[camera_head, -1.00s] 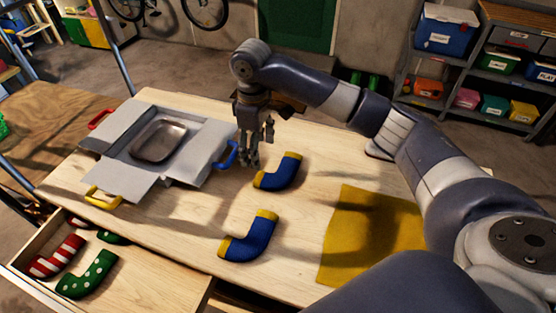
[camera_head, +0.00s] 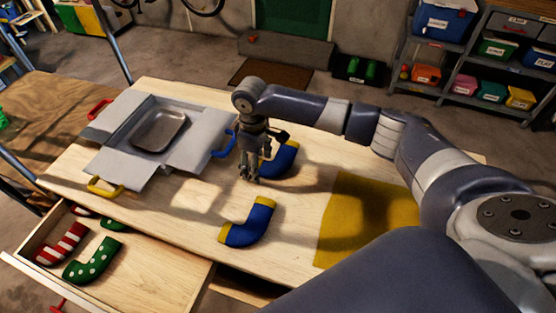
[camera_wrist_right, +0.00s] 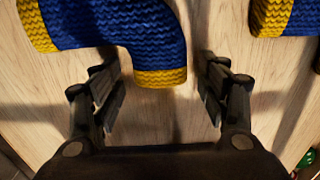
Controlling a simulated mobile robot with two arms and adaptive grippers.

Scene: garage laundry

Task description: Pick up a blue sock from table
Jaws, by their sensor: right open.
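Two blue socks with yellow cuffs and toes lie on the wooden table. The far blue sock (camera_head: 282,161) is partly hidden behind my right gripper (camera_head: 250,178). The near blue sock (camera_head: 248,222) lies closer to the table's front edge. In the right wrist view, one blue sock (camera_wrist_right: 130,35) has its yellow end partly between the fingers of my open right gripper (camera_wrist_right: 163,100). Part of the other sock shows at the top right of that view. The fingers do not close on either. My left gripper is not in view.
A grey open-flapped box (camera_head: 110,150) with a metal tray (camera_head: 160,131) stands at the table's left. A yellow cloth (camera_head: 365,215) lies at the right. An open drawer (camera_head: 165,278) holds a red-striped sock (camera_head: 62,245) and a green dotted sock (camera_head: 92,260).

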